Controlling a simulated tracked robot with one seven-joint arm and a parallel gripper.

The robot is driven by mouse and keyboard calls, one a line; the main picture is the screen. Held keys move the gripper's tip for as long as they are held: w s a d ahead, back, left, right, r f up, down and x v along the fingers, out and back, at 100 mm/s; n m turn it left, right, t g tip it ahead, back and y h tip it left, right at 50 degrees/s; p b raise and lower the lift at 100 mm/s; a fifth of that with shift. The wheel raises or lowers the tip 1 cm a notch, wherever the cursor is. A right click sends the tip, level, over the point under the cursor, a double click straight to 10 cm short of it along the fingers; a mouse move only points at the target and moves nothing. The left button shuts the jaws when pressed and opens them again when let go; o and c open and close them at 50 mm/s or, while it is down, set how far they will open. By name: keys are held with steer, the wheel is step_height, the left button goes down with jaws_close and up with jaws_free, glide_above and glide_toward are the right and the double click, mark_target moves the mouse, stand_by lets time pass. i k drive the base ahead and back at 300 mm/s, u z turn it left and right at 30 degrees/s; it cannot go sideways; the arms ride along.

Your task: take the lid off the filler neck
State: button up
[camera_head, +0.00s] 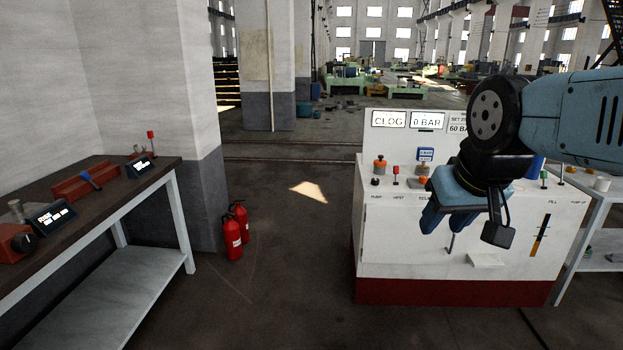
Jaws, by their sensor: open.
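My gripper (447,218) hangs in front of the white machine cabinet (400,235), its blue fingers pointing down. It is open, and I see nothing held between the fingers. A label that seems to read FILL stands on the cabinet's front edge, right of my gripper. I cannot clearly make out the filler neck or its lid; my gripper and arm cover part of the cabinet top near that label.
The cabinet's back panel (405,140) carries CLOG and 0 BAR displays. An orange-topped fitting (380,165) and a red-knobbed lever (396,172) stand on its top. A workbench (120,185) is at left, fire extinguishers (233,235) beside the pillar. Floor between is clear.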

mark_target(380, 162)
steer(key=z, duration=0.1)
steer(key=i, duration=3.1)
steer(key=z, duration=0.2)
